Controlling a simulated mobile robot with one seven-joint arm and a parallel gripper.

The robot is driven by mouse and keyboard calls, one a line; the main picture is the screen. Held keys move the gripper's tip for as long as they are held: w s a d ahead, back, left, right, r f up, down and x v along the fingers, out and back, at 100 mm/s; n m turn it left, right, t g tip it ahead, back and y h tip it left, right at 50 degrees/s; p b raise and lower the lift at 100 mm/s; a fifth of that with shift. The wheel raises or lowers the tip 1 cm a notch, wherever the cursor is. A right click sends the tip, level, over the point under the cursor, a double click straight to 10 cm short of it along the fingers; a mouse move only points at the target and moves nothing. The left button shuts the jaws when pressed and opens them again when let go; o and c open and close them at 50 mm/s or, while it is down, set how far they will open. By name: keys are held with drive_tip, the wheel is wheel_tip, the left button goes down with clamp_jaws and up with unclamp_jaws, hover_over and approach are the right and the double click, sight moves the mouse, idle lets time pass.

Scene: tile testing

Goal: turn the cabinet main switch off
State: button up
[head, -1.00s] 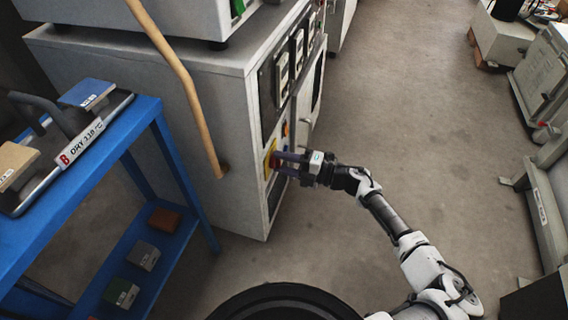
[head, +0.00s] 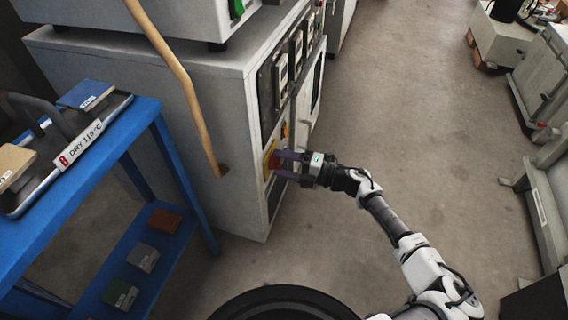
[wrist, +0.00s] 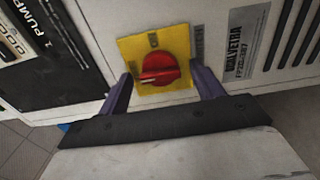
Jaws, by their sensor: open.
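The cabinet main switch (wrist: 158,70) is a red rotary knob on a square yellow plate (wrist: 134,47) on the cabinet front. In the head view the switch (head: 273,160) shows on the cabinet's lower front, partly hidden by my gripper. My gripper (head: 277,163) is open, its two purple fingers reaching to the yellow plate. In the wrist view the fingers of my gripper (wrist: 164,90) stand on either side of the red knob, with a gap to it on both sides. Plate markings are too small to read. I cannot tell whether the fingertips touch the plate.
The grey cabinet (head: 200,110) carries dark meter panels (head: 281,75) above the switch. A wooden pole (head: 180,80) stands before its side. A blue shelf cart (head: 165,140) with a tray and blocks is at the left. The floor (head: 400,100) right of the cabinet is clear.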

drive_tip(key=v, duration=1.3)
drive_tip(key=shift+d+p, duration=0.35)
drive_tip(key=shift+p, duration=0.05)
drive_tip(key=shift+s+r, duration=0.15)
